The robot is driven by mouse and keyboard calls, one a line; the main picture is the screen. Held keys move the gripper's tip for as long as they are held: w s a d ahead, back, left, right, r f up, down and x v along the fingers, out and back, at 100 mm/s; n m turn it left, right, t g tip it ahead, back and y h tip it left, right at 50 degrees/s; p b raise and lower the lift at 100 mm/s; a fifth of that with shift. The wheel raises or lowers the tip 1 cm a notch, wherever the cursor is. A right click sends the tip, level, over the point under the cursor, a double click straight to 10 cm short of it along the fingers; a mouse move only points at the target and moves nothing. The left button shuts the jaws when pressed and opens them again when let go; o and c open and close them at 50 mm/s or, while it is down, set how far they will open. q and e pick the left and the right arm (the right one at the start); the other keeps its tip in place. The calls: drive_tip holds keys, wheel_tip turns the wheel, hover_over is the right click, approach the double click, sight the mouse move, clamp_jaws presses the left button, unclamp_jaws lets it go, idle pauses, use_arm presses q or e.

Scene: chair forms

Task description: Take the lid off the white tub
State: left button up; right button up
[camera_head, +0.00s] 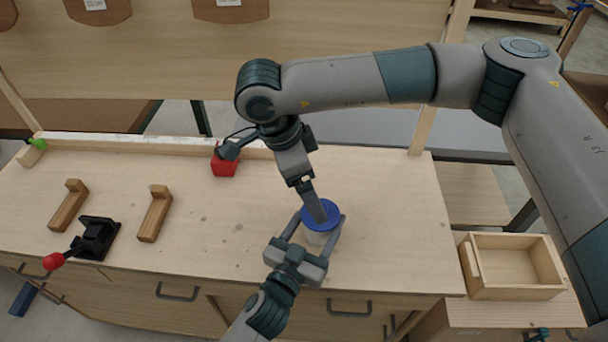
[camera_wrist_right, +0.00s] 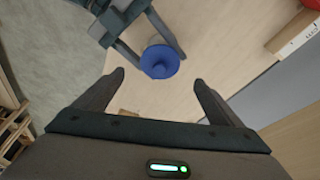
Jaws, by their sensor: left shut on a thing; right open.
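The white tub (camera_head: 318,238) stands near the front of the workbench, with the round blue lid (camera_head: 333,212) on top. My left gripper (camera_head: 318,230) reaches in from the front edge, its two fingers shut on the tub's sides. My right gripper (camera_head: 317,215) comes down over the lid from above and hides part of it. In the right wrist view its fingers (camera_wrist_right: 159,80) are spread wide and empty. The blue lid (camera_wrist_right: 160,62), with a raised middle, shows beyond and between the fingertips, and a little white of the tub (camera_wrist_right: 156,40) shows behind it.
A red block (camera_head: 224,165) is at the back of the bench (camera_head: 240,230). Two wooden brackets (camera_head: 155,213) and a black fixture with a red knob (camera_head: 92,238) are on the left. An open wooden box (camera_head: 515,262) is at the right. The bench around the tub is clear.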

drive_tip(key=x, duration=0.7)
drive_tip(key=shift+d+f, duration=0.15)
drive_tip(key=shift+f, duration=0.15)
drive_tip(key=c, duration=1.3)
drive_tip(key=shift+r, duration=0.5)
drive_tip(key=shift+r, duration=0.65)
